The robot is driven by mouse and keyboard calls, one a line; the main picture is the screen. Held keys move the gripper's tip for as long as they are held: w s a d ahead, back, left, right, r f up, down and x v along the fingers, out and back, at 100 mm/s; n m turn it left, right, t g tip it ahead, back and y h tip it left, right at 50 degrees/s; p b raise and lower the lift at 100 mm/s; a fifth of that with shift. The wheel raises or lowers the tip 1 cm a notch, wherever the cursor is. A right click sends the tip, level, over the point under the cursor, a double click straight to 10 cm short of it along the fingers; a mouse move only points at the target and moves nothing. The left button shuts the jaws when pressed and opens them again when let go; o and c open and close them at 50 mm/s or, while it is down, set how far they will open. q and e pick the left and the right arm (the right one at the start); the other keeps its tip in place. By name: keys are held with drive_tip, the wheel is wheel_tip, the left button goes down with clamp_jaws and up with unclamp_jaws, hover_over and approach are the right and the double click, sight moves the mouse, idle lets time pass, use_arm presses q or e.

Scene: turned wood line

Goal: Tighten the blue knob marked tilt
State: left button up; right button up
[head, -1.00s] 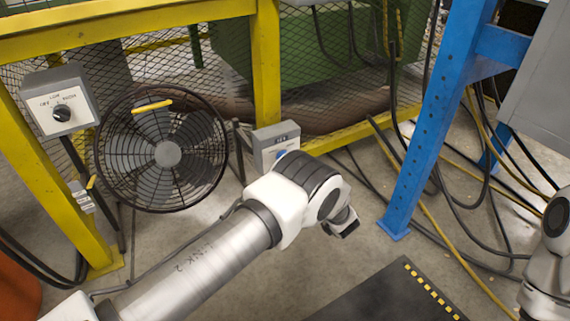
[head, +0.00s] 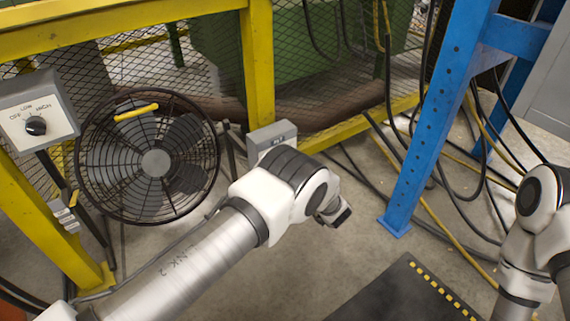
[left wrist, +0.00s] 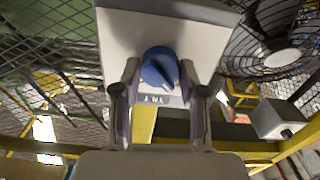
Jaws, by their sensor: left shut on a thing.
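The blue knob (left wrist: 159,67) is on the face of a grey box (left wrist: 205,40) in the left wrist view, with a small marking beside it that is too blurred to read surely. The fingers of my left gripper (left wrist: 160,72) stand on either side of the knob and are shut on it. In the head view the top of the grey box (head: 270,137) shows behind my left arm. The knob and my left fingers are hidden there by the arm. My right arm shows at the right edge, but its gripper is out of view.
A black fan (head: 155,163) stands left of the box. A control box with a black dial (head: 36,126) is at the far left. A blue post (head: 425,130) and loose cables stand to the right. A dark mat (head: 400,295) lies on the floor in front.

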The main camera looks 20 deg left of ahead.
use_arm(q)
drive_tip(key=shift+r+m, duration=0.1)
drive_tip(key=shift+m, duration=0.2)
use_arm(e)
drive_tip(key=shift+r, duration=0.25)
use_arm(q)
drive_tip(key=m+p, duration=0.3)
drive_tip(key=m, duration=1.4)
drive_tip(key=shift+w, duration=0.1)
use_arm(e)
drive_tip(key=r, duration=0.1)
drive_tip(key=s+r, duration=0.1)
drive_tip(key=shift+r, duration=0.3)
use_arm(q)
drive_tip(key=o, duration=1.1)
drive_tip(key=shift+o, duration=0.2)
